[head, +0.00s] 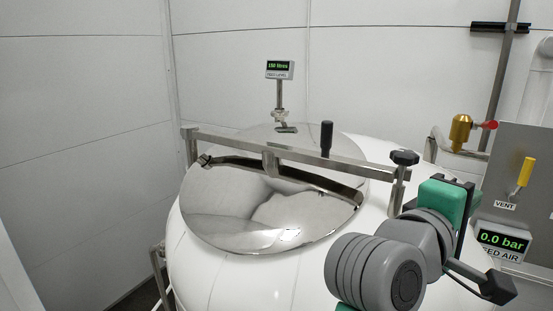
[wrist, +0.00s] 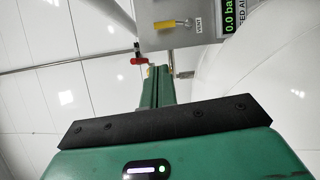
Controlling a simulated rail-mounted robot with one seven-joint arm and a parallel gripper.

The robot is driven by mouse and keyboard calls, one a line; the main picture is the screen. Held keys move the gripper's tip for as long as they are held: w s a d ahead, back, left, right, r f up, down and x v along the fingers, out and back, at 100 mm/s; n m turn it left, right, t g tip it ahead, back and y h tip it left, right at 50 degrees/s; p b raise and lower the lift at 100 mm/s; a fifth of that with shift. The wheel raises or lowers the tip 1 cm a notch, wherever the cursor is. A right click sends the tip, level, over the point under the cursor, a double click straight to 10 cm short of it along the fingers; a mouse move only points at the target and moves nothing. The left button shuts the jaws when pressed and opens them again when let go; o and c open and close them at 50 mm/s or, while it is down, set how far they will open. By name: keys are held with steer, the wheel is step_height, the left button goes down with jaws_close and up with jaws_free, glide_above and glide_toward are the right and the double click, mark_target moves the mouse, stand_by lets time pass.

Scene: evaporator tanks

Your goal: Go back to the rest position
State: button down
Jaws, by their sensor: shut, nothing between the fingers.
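My gripper (wrist: 155,72) shows in the wrist view as a green body with a black bar across it and narrow green fingers pointing up the picture. The fingers are together with nothing between them. In the head view my grey and green arm end is at the lower right, in front of the white tank (head: 200,270) and left of the grey panel. It stands clear of the tank lid in the picture. The fingertips are hidden there behind the arm.
The tank's polished lid (head: 270,215) has a clamp bar (head: 230,143) and black handle (head: 327,138). A level display (head: 280,69) stands behind. The grey panel (head: 520,160) carries a yellow vent lever (head: 526,171) and a 0.0 bar display (head: 502,240). A red-handled brass valve (head: 461,129) is beside it.

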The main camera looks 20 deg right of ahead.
steer(key=w+a+r+m+t+y, duration=0.1)
steer(key=a+t+y, duration=0.3)
steer(key=a+t, duration=0.5)
steer(key=w+a+r+m+t+y, duration=0.15)
steer(key=a+t+y, duration=0.3)
steer(key=a, duration=0.85)
steer(key=s+a+r+m+t+y, duration=0.2)
steer(key=s+a+t+y, duration=0.4)
steer(key=a, duration=0.8)
steer(key=s+r+y, duration=0.1)
steer(key=s+y, duration=0.2)
steer(key=s, duration=0.1)
steer(key=shift+r, duration=0.15)
